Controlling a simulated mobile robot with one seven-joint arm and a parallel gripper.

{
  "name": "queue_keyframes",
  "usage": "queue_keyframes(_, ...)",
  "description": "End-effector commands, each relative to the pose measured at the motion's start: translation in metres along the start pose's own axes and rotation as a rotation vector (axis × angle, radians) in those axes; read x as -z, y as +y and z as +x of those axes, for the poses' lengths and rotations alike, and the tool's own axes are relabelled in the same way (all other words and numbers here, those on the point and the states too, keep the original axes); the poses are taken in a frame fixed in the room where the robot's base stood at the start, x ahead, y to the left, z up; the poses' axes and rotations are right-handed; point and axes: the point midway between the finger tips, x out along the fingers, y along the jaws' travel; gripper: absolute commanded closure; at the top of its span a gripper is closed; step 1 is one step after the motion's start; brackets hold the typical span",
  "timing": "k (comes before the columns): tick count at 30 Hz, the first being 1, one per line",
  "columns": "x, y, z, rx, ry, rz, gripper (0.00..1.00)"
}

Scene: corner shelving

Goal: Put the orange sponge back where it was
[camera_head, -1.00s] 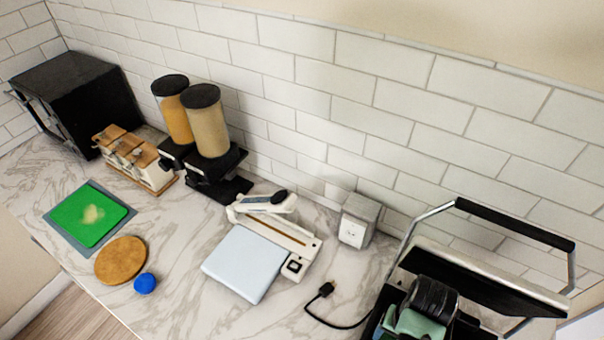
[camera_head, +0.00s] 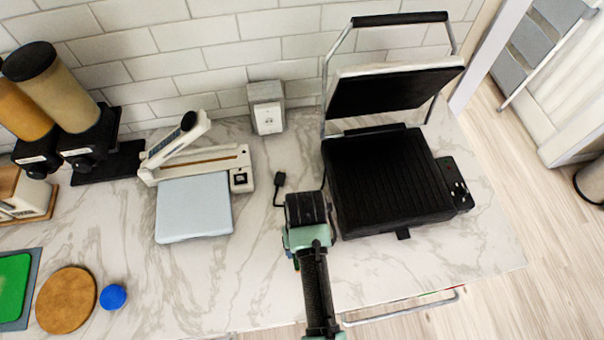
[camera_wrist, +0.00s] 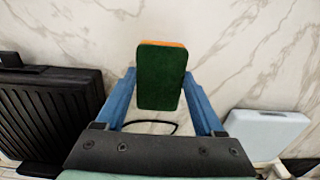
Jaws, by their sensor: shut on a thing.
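The orange sponge (camera_wrist: 161,80) has a dark green face towards the wrist camera, with an orange edge showing at its top. My gripper (camera_wrist: 159,74) is shut on it, with a blue finger on each side. The marble-patterned counter is behind the sponge; I cannot tell whether they touch. In the head view my gripper (camera_head: 296,260) is over the counter, left of the black grill, and its body hides most or all of the sponge.
The open black grill (camera_head: 385,180) stands to the right, its lid raised. A cable plug (camera_head: 279,181) lies behind my gripper. A white sealer (camera_head: 195,205) is to the left. A blue round thing (camera_head: 113,297) and a cork mat (camera_head: 66,300) lie further left. Counter between is clear.

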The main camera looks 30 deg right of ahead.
Motion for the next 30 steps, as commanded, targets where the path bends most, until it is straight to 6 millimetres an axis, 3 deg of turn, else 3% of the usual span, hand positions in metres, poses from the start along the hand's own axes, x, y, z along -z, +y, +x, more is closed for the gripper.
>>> queue_keyframes(12, 0.001, 0.000, 0.044, 0.000, 0.000, 0.000, 0.74)
queue_keyframes(24, 0.001, 0.000, 0.050, 0.000, 0.001, 0.000, 0.74)
queue_keyframes(25, 0.001, 0.000, 0.049, 0.000, 0.002, 0.001, 0.24)
queue_keyframes(29, 0.001, 0.000, 0.048, 0.000, 0.001, 0.001, 0.01)
queue_keyframes(30, 0.001, 0.000, 0.048, 0.000, 0.001, 0.000, 0.00)
